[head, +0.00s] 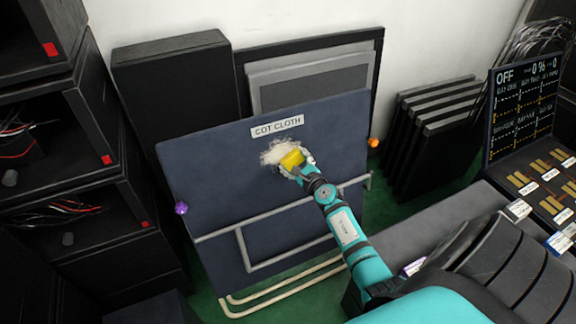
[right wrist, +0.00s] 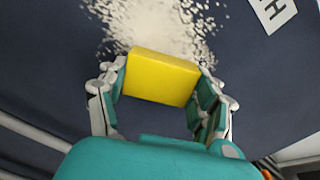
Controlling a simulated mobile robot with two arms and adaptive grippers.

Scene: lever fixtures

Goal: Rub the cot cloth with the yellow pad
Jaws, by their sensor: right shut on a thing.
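The cot cloth (head: 215,180) is a dark blue upright panel with a "COT CLOTH" label (head: 277,126). A whitish speckled patch (head: 272,152) marks it just below the label; the patch also shows in the right wrist view (right wrist: 150,22). My right gripper (head: 297,163) is shut on the yellow pad (head: 291,159). In the right wrist view the pad (right wrist: 160,78) sits between the two fingers at the lower edge of the patch. The pad is at or very near the cloth; I cannot tell whether it touches. My left gripper is not in view.
A grey rail frame (head: 290,208) crosses the panel's lower part. Black racks with cables (head: 60,210) stand at the left. Dark panels (head: 435,125) lean against the wall at the right. A console (head: 525,110) reading "OFF" and "0 %" stands far right.

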